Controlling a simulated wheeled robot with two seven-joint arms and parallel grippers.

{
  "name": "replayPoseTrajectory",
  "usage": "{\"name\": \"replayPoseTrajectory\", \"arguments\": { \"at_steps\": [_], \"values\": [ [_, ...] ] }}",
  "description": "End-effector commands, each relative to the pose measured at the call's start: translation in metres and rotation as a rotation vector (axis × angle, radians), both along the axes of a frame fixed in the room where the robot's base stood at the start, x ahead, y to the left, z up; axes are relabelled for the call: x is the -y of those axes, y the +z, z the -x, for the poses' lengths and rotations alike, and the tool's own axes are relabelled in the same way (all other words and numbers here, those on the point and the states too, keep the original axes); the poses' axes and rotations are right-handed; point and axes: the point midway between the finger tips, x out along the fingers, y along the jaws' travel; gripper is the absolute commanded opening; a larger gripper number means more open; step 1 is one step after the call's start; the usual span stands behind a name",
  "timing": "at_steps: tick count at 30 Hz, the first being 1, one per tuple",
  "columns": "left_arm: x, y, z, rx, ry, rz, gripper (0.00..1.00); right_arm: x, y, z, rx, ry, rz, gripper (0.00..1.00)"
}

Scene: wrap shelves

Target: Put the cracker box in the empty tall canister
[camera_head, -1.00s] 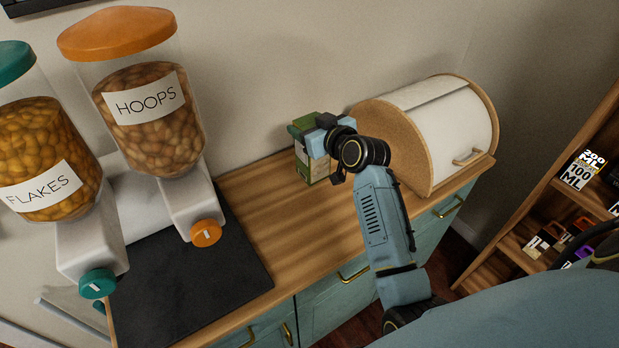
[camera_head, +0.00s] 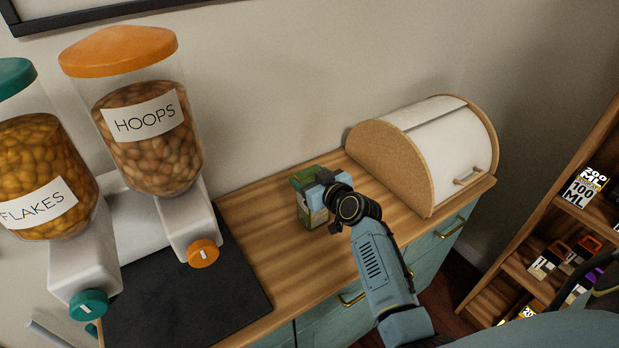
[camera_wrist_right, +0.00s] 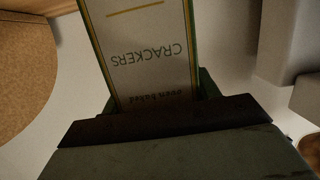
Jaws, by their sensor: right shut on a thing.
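The cracker box (camera_head: 309,212) is a small green and pale carton over the wooden counter, left of the bread bin. My right gripper (camera_head: 327,186) is shut on it from the right and near side. In the right wrist view the box (camera_wrist_right: 150,50) shows its pale face with the word CRACKERS upside down, between the dark fingers of the right gripper (camera_wrist_right: 165,118). I cannot tell whether its bottom touches the counter. No empty tall canister shows in these views. My left gripper is not in view.
A bread bin (camera_head: 400,165) stands at the counter's right end. Full HOOPS (camera_head: 150,135) and FLAKES (camera_head: 38,170) dispensers stand left, by a dark mat (camera_head: 190,290). A wooden shelf (camera_head: 520,268) with small boxes is at right. Bare counter (camera_head: 262,240) lies between mat and box.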

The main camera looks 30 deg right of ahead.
Motion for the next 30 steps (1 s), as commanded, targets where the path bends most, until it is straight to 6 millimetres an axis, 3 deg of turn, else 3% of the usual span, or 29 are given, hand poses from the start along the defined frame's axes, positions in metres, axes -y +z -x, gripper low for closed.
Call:
{"name": "replayPoseTrajectory", "arguments": {
  "at_steps": [3,4,9,20,30],
  "values": [
    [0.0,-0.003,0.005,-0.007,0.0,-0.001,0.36,0.0,-0.002,0.0,0.002,0.0,0.001,0.0],
    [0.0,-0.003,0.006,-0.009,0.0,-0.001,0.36,0.0,-0.003,0.0,0.0,0.0,0.0,0.63],
    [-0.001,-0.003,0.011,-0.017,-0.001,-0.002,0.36,0.0,-0.002,0.0,0.0,0.0,0.0,0.83],
    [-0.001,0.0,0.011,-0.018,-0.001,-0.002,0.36,0.0,0.002,0.001,0.0,0.0,0.001,0.83],
    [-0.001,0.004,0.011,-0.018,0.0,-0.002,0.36,0.004,0.015,0.056,-0.002,0.002,0.005,0.83]
  ]
}}
